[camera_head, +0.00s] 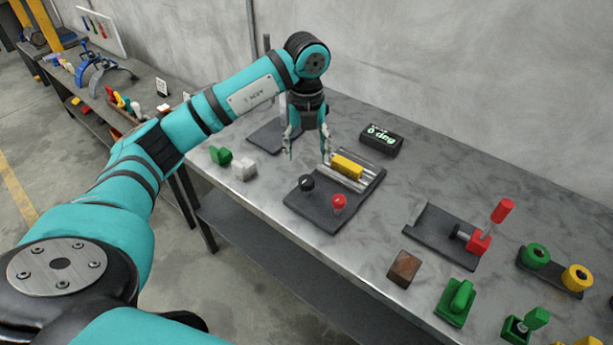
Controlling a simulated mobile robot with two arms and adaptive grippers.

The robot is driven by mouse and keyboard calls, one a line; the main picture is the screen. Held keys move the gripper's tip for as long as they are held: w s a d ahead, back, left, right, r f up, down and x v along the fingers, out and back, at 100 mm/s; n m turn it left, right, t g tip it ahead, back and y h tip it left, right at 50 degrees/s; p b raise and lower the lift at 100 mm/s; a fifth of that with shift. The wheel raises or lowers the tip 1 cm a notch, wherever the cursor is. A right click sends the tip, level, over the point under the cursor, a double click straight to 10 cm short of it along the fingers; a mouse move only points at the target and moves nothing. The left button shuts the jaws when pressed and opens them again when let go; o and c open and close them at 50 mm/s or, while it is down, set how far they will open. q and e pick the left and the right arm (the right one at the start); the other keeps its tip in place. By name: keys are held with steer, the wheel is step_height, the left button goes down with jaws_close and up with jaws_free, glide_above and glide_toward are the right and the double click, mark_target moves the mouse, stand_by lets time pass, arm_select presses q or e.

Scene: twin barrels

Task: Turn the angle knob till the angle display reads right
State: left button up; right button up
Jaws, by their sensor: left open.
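A dark plate (309,210) on the metal bench carries a black knob (307,183) and a red knob (339,201). I cannot tell which one is the angle knob. A yellow block (347,166) sits on metal rails at the plate's back. The black angle display (381,139) stands behind it and reads "0 deg" in green. My left gripper (308,158) is open and points down, apart from and just behind the black knob, left of the yellow block. Nothing shows between its fingers. My right gripper is not in view.
At right stand a fixture with a red handle (502,211), a brown block (404,268), a green clamp (456,302) and green and yellow rings (577,277). A grey wall runs behind the bench.

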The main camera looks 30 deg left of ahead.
mark_target(306, 179)
arm_select(q)
step_height(306, 179, down, 9)
steer(key=shift+p, duration=0.6)
steer(key=c, duration=1.2)
